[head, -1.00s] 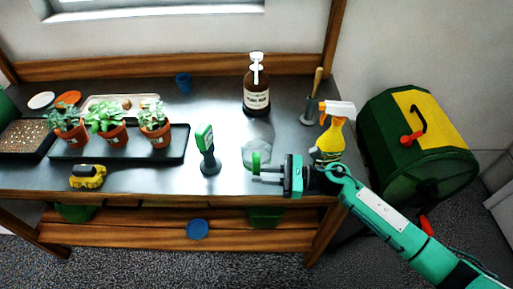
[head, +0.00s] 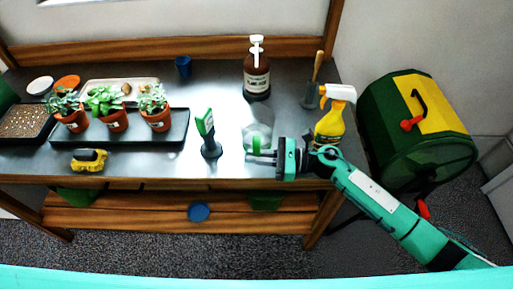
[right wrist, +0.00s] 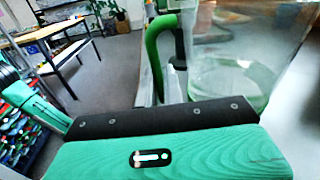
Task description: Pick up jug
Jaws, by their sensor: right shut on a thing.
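The jug (head: 258,126) is clear with a green handle (head: 256,145) and is near the front edge of the bench, right of the middle. My right gripper (head: 261,157) comes in from the right and is shut on the jug's green handle. In the right wrist view the clear jug body (right wrist: 232,85) fills the right side, with the green handle (right wrist: 153,55) rising beside it behind the gripper body. I cannot tell whether the jug's base touches the bench. My left gripper is not in view.
A yellow spray bottle (head: 331,125) stands close to my right gripper. A brown bottle (head: 257,80) stands behind the jug, and a green-and-black handheld device (head: 208,135) to its left. Potted plants (head: 113,118) stand on a dark tray. A green-yellow drum (head: 420,125) is at the right.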

